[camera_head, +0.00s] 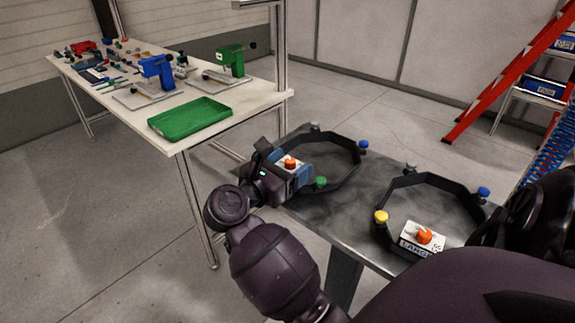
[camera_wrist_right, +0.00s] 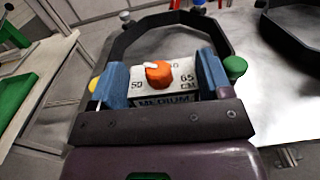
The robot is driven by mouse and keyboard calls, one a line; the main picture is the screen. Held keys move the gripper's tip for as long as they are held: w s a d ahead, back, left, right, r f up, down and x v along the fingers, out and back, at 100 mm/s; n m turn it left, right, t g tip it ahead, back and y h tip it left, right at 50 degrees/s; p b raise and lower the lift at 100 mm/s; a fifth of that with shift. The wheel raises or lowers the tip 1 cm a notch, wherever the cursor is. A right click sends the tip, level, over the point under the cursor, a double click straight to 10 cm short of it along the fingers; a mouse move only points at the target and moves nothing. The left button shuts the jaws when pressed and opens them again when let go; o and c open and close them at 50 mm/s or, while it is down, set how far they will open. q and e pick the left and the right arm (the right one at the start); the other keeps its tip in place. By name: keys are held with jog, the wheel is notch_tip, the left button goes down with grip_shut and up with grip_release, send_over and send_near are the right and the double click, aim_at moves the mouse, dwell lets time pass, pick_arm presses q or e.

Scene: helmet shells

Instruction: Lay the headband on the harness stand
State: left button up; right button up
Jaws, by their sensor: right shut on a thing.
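My right gripper (camera_head: 288,165) is shut on the label block of a black, many-sided headband (camera_head: 345,182) at the dark table. In the right wrist view, the blue fingers of the gripper (camera_wrist_right: 163,85) clamp both sides of the white block, marked MEDIUM, with an orange knob (camera_wrist_right: 160,73). The headband's ring (camera_wrist_right: 125,42) extends beyond the block, with coloured knobs around it. I cannot tell whether it touches the tabletop. A second headband (camera_head: 433,178), marked LARGE, lies to the right. I cannot make out a harness stand. My left gripper is not in view.
The dark table (camera_head: 350,222) bears the second headband close by. A white table (camera_head: 252,99) at the left holds a green tray (camera_head: 190,119), a blue device (camera_head: 157,71), a green device (camera_head: 231,59) and small parts. A red ladder (camera_head: 510,72) stands at the right.

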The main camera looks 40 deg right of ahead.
jog(key=shift+f, duration=0.25)
jog(key=o, duration=1)
jog(key=shift+r, duration=0.1)
jog(key=shift+c, duration=0.2)
jog(key=shift+r, duration=0.1)
